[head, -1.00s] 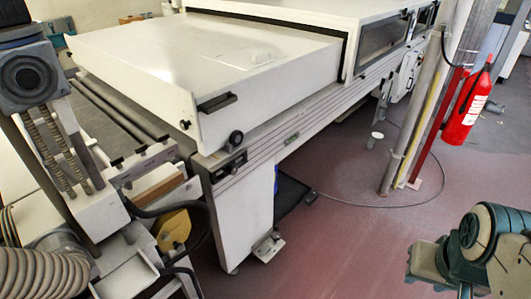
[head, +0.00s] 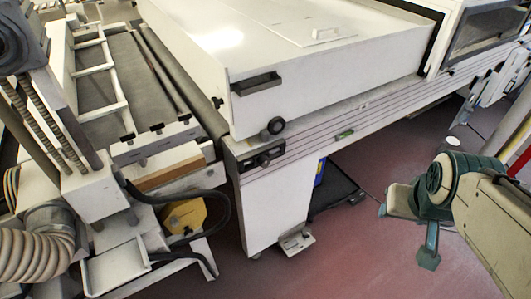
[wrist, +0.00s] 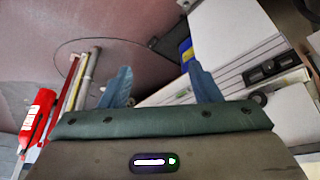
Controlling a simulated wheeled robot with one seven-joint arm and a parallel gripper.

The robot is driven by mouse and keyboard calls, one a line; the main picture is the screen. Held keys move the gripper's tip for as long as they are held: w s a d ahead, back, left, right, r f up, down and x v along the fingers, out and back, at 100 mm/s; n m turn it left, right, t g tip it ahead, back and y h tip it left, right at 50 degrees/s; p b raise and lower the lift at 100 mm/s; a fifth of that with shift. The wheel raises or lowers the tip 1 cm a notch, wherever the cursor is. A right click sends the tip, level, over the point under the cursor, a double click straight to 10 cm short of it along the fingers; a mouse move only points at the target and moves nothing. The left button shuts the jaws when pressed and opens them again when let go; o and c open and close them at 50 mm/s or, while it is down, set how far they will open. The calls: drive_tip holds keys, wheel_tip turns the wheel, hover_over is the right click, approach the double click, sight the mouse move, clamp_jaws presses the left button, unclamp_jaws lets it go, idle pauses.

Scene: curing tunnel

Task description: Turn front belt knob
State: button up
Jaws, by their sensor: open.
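My gripper (head: 406,234) is open and empty, well to the right of the knobs and apart from the machine. In the wrist view, its two blue fingers (wrist: 158,68) are spread, and the dark panel (wrist: 272,68) shows to their right.
The white hood (head: 300,60) has a black handle (head: 257,84) above the round knob. Rollers and a frame (head: 100,70) lie at left, beside a ribbed hose (head: 35,255). A machine foot (head: 297,241) stands on the red floor. A red extinguisher (wrist: 36,118) hangs by posts.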

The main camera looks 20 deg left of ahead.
drive_tip(key=w+a+f+n+t+b, duration=0.2)
drive_tip(key=w+a+f+t+b, duration=0.15)
drive_tip(key=w+f+b, duration=0.45)
drive_tip(key=n+t+y+b, duration=0.5)
drive_tip(key=n+y+b, duration=0.4)
drive_tip(key=y+b, duration=0.5)
approach(266, 164)
drive_tip(key=shift+g+h, duration=0.25)
drive_tip(key=shift+h, duration=0.25)
drive_tip(key=x, duration=0.5)
drive_tip(key=r+x, duration=0.1)
drive_tip(key=x, duration=0.2)
drive_tip(key=shift+w+a+b, duration=0.1)
drive_tip(key=shift+a+b, duration=0.2)
drive_tip(key=shift+a, duration=0.1)
drive_tip(key=c, duration=1)
